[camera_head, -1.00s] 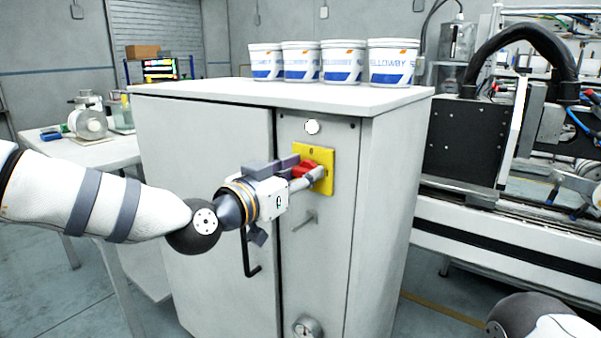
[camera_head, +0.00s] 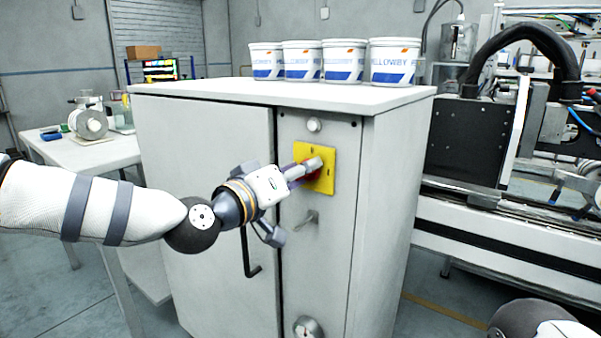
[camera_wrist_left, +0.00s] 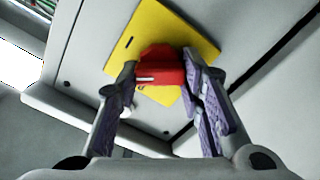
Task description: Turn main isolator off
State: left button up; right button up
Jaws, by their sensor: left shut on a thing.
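The main isolator is a red rotary handle on a yellow plate (camera_head: 327,171) on the narrow right front panel of a grey cabinet. My left gripper (camera_head: 308,168) is at the handle and hides most of it in the head view. In the left wrist view, the red handle (camera_wrist_left: 161,68) sits between the two fingers of the left gripper (camera_wrist_left: 165,95), which are shut on it. The yellow plate (camera_wrist_left: 150,35) shows tilted behind it there. My right gripper is not in view; only part of my right arm shows at the lower right.
The cabinet (camera_head: 210,190) has a black door handle (camera_head: 248,262), a small grey lever (camera_head: 306,219) below the plate and a round gauge (camera_head: 307,327) low down. Several white tubs (camera_head: 343,62) stand on its top. A machine (camera_head: 470,150) stands to the right.

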pick_arm(q)
jog(key=n, duration=0.3)
jog(key=n+b, duration=0.1)
jog(key=n, duration=0.1)
jog(key=shift+f+n, duration=0.3)
jog(key=n+b, duration=0.1)
jog(key=n, duration=0.4)
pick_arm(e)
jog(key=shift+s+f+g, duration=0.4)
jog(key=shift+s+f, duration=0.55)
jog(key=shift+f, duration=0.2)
pick_arm(q)
jog(key=shift+n, duration=0.3)
jog(key=o, duration=1.2)
jog(key=shift+a+r, duration=0.1)
